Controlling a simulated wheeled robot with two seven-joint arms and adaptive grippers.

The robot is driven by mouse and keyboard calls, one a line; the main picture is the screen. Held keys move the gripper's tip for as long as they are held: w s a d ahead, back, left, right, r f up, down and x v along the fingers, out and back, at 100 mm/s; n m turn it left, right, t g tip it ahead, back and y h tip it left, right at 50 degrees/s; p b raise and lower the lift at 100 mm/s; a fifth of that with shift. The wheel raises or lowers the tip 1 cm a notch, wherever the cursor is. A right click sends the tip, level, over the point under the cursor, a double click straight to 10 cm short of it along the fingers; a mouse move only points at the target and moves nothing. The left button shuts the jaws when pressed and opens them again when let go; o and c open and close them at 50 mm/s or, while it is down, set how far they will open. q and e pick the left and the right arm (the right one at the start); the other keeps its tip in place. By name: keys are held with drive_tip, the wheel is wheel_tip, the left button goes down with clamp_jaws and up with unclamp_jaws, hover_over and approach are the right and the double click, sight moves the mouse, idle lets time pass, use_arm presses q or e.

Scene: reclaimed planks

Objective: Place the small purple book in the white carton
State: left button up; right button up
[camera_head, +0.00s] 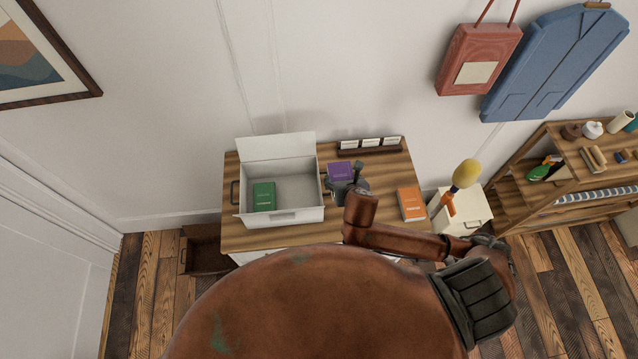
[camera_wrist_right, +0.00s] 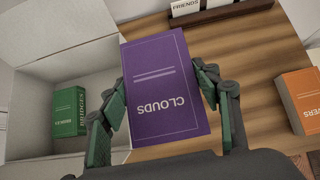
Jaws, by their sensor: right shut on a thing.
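The small purple book (camera_head: 340,171) is in my right gripper (camera_head: 345,184), just right of the white carton in the head view. In the right wrist view the purple book (camera_wrist_right: 165,88) reads CLOUDS, and the fingers of my right gripper (camera_wrist_right: 165,105) are shut on its two sides. The white carton (camera_head: 286,217) stands open on the wooden table with its lid up at the back. A green book (camera_head: 263,196) lies inside it at the left. In the wrist view the purple book overlaps the carton's right wall (camera_wrist_right: 85,60). My left gripper is not in view.
An orange book (camera_head: 411,204) lies on the table (camera_head: 395,160) right of my gripper. A dark rack of white cards (camera_head: 369,147) stands at the table's back. A white cabinet (camera_head: 470,212) and a wooden shelf (camera_head: 505,190) stand to the right. The carton's right part is empty.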

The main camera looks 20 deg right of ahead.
drive_tip(key=f, duration=0.1)
drive_tip(key=s+d+f, duration=0.1)
drive_tip(key=f, duration=0.1)
drive_tip(key=shift+s+d+p, duration=0.1)
drive_tip(key=shift+s+p, duration=0.1)
drive_tip(key=shift+p, duration=0.2)
drive_tip(key=w+d+f, duration=0.2)
drive_tip(key=w, duration=0.1)
drive_tip(key=w+d+f, duration=0.2)
drive_tip(key=w+f, duration=0.1)
drive_tip(key=w+d+f+b, duration=0.1)
drive_tip(key=w+d+f, duration=0.2)
drive_tip(key=shift+w+f, duration=0.15)
drive_tip(key=shift+w, duration=0.2)
drive_tip(key=shift+w+d+f, duration=0.25)
drive_tip(key=shift+w+f, duration=0.05)
drive_tip(key=shift+f, duration=0.15)
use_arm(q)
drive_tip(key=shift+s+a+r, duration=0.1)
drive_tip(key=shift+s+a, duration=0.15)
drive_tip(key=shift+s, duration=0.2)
use_arm(e)
drive_tip(key=shift+w+f, duration=0.1)
drive_tip(key=shift+f, duration=1.55)
drive_tip(key=o, duration=1.3)
drive_tip(key=shift+f, duration=0.1)
